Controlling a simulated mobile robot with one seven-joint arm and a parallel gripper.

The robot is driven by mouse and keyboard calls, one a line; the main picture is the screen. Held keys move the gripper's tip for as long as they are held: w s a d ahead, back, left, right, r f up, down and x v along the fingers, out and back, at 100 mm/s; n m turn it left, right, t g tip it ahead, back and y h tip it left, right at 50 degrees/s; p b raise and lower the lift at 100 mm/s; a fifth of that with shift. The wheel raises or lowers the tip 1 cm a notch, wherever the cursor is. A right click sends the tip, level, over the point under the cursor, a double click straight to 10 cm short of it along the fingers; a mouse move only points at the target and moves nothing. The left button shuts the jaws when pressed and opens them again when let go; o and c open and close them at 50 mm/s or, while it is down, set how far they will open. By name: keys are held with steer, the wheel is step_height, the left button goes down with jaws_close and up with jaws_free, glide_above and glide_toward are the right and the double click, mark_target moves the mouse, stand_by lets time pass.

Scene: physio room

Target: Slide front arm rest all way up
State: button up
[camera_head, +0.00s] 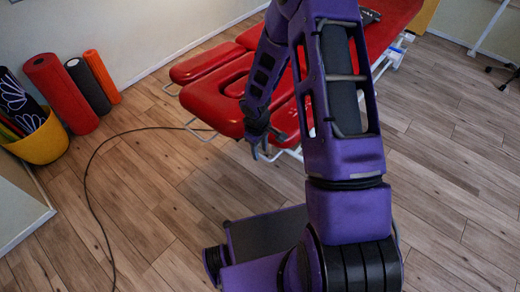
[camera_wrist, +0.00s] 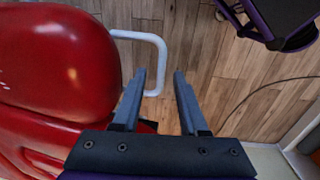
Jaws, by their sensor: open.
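The red padded treatment table (camera_head: 232,73) has a far-side arm rest (camera_head: 205,63) and a rounded end pad (camera_head: 212,108). A red pad on the near side (camera_head: 289,122), seemingly the front arm rest, is partly hidden behind my arm. In the wrist view, a large red pad (camera_wrist: 60,60) fills the left side, and a white bent bar (camera_wrist: 160,48) sticks out from it. My gripper (camera_head: 262,152) is beside the table's near end. Its two fingers (camera_wrist: 159,76) are apart and point toward the bar.
A black cable (camera_head: 90,180) runs across the wooden floor. A yellow basket (camera_head: 42,140) and red, black and orange rollers (camera_head: 62,95) stand by the left wall. A dark object (camera_head: 368,16) lies on the table.

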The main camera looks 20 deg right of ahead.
step_height(320, 180, up, 17)
steer(key=a+p, duration=0.1)
steer(key=p, duration=0.2)
steer(key=shift+s+r, duration=0.2)
steer(key=shift+s, duration=0.25)
steer(key=shift+a, duration=0.15)
